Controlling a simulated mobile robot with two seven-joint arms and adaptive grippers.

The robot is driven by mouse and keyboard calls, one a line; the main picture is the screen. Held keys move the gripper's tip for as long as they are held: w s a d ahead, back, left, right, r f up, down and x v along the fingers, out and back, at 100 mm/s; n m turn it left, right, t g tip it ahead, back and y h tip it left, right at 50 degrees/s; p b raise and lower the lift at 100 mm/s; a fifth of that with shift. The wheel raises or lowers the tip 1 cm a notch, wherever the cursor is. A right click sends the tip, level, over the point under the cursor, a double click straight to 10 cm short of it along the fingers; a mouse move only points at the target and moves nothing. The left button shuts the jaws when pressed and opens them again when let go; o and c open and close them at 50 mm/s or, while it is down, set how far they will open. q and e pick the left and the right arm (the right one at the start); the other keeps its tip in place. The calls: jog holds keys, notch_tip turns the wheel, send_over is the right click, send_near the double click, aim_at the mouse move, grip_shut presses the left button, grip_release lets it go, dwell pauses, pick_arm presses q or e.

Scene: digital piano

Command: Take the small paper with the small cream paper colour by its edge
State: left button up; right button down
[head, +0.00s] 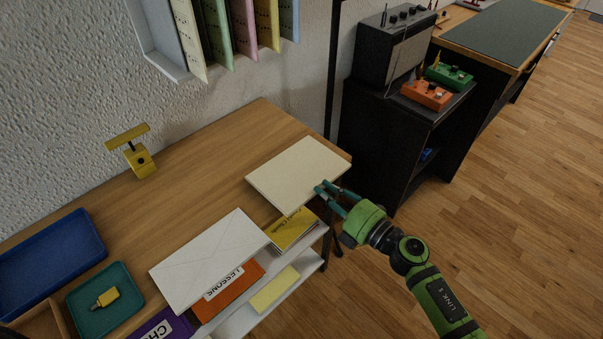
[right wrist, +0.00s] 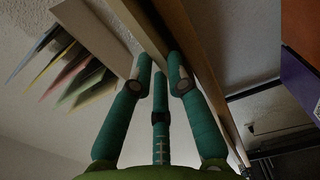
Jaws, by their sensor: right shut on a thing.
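The cream paper (head: 290,170) lies at the right end of the wooden tabletop in the head view, its near right part reaching past the table's edge. My right gripper (head: 326,188) comes in from the right and is shut on the paper's right edge. The exact contact between fingertips and paper is hard to see there. My left gripper is not in view.
A larger white sheet (head: 208,262) overhangs the table's front. Below are a yellow booklet (head: 292,232) and an orange one (head: 228,290) on a shelf. A yellow stand (head: 139,160), blue tray (head: 50,255) and teal tray (head: 92,312) stand left. A black cabinet (head: 380,130) stands behind right.

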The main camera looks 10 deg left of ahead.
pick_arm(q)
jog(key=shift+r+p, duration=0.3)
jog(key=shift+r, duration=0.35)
pick_arm(e)
jog(key=shift+r, duration=0.8)
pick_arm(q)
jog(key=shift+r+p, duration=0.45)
pick_arm(e)
jog(key=v, duration=0.8)
